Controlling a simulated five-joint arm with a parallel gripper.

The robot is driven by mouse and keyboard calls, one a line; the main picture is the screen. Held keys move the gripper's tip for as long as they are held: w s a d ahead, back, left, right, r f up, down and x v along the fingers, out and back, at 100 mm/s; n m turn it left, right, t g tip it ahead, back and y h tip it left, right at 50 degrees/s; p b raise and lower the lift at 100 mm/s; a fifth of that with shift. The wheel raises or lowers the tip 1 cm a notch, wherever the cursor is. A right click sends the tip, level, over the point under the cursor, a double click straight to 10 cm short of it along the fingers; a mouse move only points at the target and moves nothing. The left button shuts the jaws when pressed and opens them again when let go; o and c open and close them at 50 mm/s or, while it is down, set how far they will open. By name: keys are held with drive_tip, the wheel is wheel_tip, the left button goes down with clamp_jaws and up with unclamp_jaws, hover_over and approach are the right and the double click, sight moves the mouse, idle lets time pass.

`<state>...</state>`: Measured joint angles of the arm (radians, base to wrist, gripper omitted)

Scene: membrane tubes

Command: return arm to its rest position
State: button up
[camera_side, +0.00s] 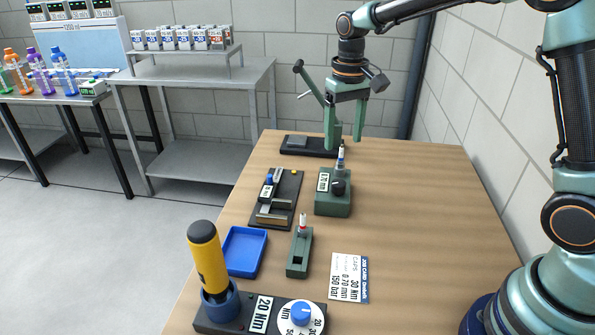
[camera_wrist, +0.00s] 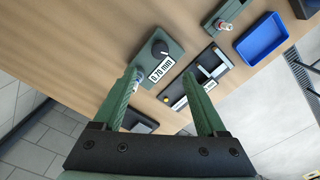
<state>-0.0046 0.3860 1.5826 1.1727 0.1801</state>
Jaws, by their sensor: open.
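My gripper (camera_side: 345,138) is open, its green fingers pointing down over the far part of the wooden table. It is above and a little behind the green block with a black knob and a "0.70 mm" label (camera_side: 333,204). A small tube (camera_side: 340,160) stands upright in that block, just below the fingers in the side view. In the wrist view the open fingers (camera_wrist: 163,84) have no object clearly held between them. The block (camera_wrist: 160,50) is ahead, and its tube is partly hidden by the left finger.
A black fixture (camera_side: 285,190), blue tray (camera_side: 245,249), green holder with a red-marked tube (camera_side: 299,255), printed card (camera_side: 349,278), yellow-handled tool (camera_side: 207,259) and blue-dial unit (camera_side: 301,314) lie nearer. A black device (camera_side: 308,147) is at the back. The table's right side is clear, beside a wall.

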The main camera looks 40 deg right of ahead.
drive_tip(key=s+r+n+t, duration=0.1)
drive_tip(key=s+r+t, duration=0.1)
drive_tip(key=s, duration=0.6)
drive_tip(key=s+r+n+t, duration=0.1)
drive_tip(key=s+r+t, duration=0.2)
drive_tip(key=s, duration=0.5)
drive_tip(key=shift+r+t, duration=0.3)
drive_tip(key=shift+r, duration=0.45)
drive_tip(key=shift+d+r, duration=0.1)
